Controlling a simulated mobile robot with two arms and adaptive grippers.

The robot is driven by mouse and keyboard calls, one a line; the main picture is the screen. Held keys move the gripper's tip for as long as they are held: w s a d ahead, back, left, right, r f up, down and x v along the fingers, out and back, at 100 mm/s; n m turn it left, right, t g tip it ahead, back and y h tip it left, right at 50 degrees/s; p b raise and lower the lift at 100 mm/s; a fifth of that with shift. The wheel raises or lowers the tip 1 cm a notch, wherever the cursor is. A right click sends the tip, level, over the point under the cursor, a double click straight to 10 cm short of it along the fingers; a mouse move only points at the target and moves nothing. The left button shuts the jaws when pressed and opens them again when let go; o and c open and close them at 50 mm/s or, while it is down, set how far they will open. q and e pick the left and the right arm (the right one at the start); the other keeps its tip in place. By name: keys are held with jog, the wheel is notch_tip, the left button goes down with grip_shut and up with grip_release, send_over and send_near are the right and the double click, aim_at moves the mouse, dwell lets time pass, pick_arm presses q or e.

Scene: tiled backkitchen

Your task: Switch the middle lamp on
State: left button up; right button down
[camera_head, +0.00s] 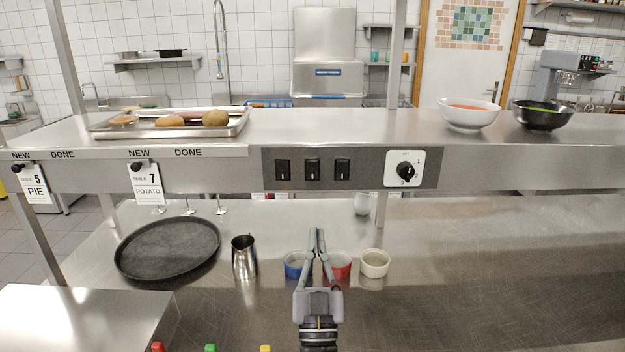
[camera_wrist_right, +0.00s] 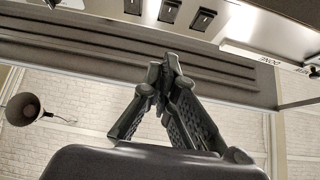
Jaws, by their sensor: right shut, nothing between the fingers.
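A dark control panel (camera_head: 372,168) on the shelf's front edge carries three black rocker switches: a left one (camera_head: 283,169), a middle one (camera_head: 312,169) and a right one (camera_head: 343,169). Part of the switch row, with its middle switch (camera_wrist_right: 167,11), also shows at the top of the right wrist view. My right gripper (camera_head: 317,233) points up below the middle switch, apart from it. Its fingertips (camera_wrist_right: 165,62) meet, with nothing between them. My left gripper is out of view. I cannot tell any lamp's state.
A rotary knob (camera_head: 405,171) sits right of the switches. Order tags (camera_head: 147,184) hang at the left. A black tray (camera_head: 167,248), a metal jug (camera_head: 244,257) and small bowls (camera_head: 375,263) stand on the counter below. The counter at the right is clear.

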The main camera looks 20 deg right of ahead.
jog(key=p, duration=0.4)
send_near(315, 167)
notch_tip(315, 167, up, 4)
jog(key=shift+w+d+f+p, duration=0.1)
jog(key=shift+w+d+p, duration=0.1)
jog(key=shift+w, duration=0.4)
jog(key=shift+w+d+f+p, duration=0.1)
jog(key=shift+w+d+p, duration=0.05)
jog(key=shift+w, duration=0.5)
jog(key=shift+w+d+f+p, duration=0.1)
jog(key=shift+w+d+p, duration=0.1)
jog(key=shift+w, duration=0.4)
jog(key=f+t+b, duration=0.1)
jog(key=b, duration=0.4)
jog(key=shift+w+d, duration=0.1)
jog(key=shift+w, duration=0.25)
jog(key=shift+w+r+p, duration=0.1)
jog(key=shift+r+p, duration=0.2)
jog(key=shift+p, duration=0.15)
